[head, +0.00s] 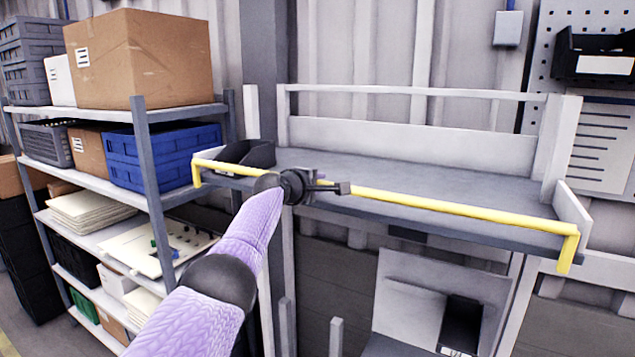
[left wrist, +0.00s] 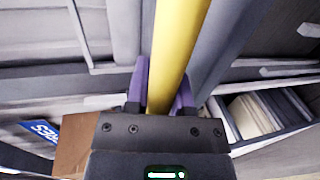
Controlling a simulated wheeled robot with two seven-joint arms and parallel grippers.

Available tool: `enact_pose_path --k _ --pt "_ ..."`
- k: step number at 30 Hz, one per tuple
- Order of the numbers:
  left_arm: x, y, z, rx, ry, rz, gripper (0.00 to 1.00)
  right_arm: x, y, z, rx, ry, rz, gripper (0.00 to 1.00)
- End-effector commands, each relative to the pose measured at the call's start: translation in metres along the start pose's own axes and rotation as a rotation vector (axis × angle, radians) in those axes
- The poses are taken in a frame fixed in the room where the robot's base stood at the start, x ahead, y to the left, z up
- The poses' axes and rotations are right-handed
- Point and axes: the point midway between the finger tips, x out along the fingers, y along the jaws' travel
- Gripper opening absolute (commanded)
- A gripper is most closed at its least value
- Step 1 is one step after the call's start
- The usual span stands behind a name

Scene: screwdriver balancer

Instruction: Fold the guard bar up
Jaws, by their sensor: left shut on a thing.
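The yellow guard bar (head: 440,206) runs along the front edge of a grey workbench (head: 400,178). Its bent ends show at the left and at the right. My left gripper (head: 325,186) is at the bar, left of its middle. In the left wrist view the bar (left wrist: 180,40) passes between the two purple fingers of my left gripper (left wrist: 165,85), which is shut on it. My left arm hides part of the bench front in the head view. My right gripper is in neither view.
A shelf rack at left holds a cardboard box (head: 137,58), a blue bin (head: 160,152) and stacked sheets. A black tray (head: 247,156) sits at the bench's left end. The rest of the bench top looks clear. A pegboard with a black bin (head: 594,57) is at right.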

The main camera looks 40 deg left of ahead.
Motion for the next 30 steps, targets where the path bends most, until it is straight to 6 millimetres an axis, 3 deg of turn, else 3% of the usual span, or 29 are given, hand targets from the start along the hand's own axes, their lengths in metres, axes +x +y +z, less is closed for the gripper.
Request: enact_pose_path --k 3,4,8,20,30 --pt "0.0 0.002 0.0 0.0 0.0 0.005 0.0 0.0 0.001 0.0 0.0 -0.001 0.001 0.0" --pt "0.0 0.002 0.0 0.0 0.0 0.005 0.35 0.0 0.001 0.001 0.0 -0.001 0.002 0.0" --pt "0.0 0.001 0.0 0.0 0.0 0.004 0.63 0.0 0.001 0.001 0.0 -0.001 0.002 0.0" --pt "-0.003 0.0 -0.002 0.002 0.002 0.003 0.64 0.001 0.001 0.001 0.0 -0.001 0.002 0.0" --pt "-0.033 -0.004 -0.001 0.005 -0.001 0.002 0.64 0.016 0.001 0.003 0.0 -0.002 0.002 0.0"
